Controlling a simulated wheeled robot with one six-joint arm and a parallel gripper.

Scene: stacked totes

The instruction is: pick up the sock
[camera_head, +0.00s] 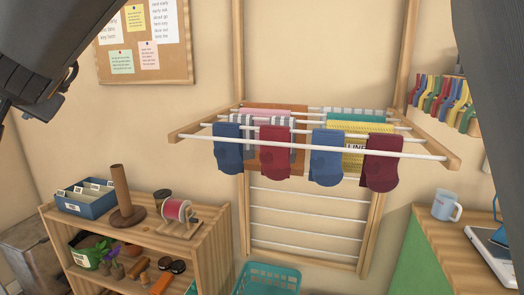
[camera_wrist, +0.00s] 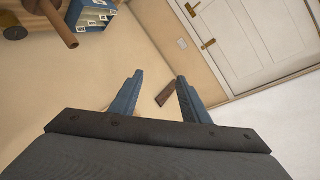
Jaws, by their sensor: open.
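Several socks hang over the front bar of a wooden wall drying rack (camera_head: 440,155). They are a blue sock (camera_head: 228,148), a dark red sock (camera_head: 275,155), another blue sock (camera_head: 326,158) and another dark red sock (camera_head: 382,163). More cloths hang on the bars behind, partly hidden. My gripper (camera_wrist: 156,80) shows in the wrist view with its two blue fingers apart and nothing between them. No sock shows in that view. In the head view a dark part of my arm is at the top left, well apart from the rack.
A wooden shelf (camera_head: 215,240) with a blue box (camera_head: 85,203) and a thread spool (camera_head: 177,210) stands at the left. A teal basket (camera_head: 268,280) is below the rack. A mug (camera_head: 446,205) stands at the right. The wrist view shows a white door (camera_wrist: 260,40).

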